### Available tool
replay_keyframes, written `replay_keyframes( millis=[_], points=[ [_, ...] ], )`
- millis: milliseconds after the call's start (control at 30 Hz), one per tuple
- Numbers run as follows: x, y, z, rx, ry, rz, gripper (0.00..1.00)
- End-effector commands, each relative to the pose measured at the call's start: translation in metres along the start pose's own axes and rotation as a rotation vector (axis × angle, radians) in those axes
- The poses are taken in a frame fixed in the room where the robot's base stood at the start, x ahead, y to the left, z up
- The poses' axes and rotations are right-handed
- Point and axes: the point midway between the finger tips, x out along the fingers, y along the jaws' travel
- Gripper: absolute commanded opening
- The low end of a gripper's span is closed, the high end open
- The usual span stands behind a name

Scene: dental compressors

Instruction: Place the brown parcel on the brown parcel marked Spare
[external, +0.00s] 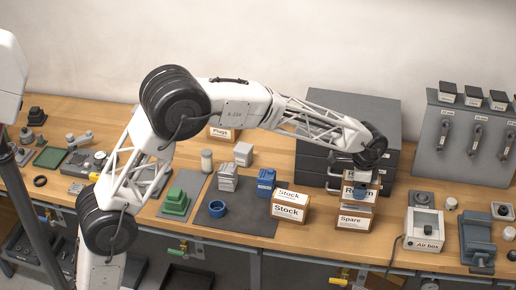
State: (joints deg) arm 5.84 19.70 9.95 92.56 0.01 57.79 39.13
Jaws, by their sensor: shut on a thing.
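My gripper (361,181) is at the right of the middle, pointing down, and is shut on a brown parcel (350,197). The parcel's white front label is partly covered by the gripper; a letter R shows at its left. The brown parcel marked Spare (353,224) stands on the bench directly below the held parcel, near the front edge. The held parcel looks level and roughly lined up over it.
A parcel marked Stock (289,209) stands to the left, and one marked Plugs (222,134) farther back. A dark drawer cabinet (345,108) stands close behind my gripper. The Air box (424,229) and a blue vise (478,238) are to the right.

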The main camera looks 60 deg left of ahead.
Motion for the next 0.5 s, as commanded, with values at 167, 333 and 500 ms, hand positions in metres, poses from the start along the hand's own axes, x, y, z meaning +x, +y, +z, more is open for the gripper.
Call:
replay_keyframes(
  millis=[167, 333, 500],
  points=[
    [0.003, 0.000, 0.000, 0.000, 0.000, 0.000, 0.35],
    [0.018, 0.000, 0.000, 0.000, -0.001, 0.001, 0.35],
    [0.032, 0.000, 0.000, 0.000, 0.000, 0.000, 0.35]
  ],
)
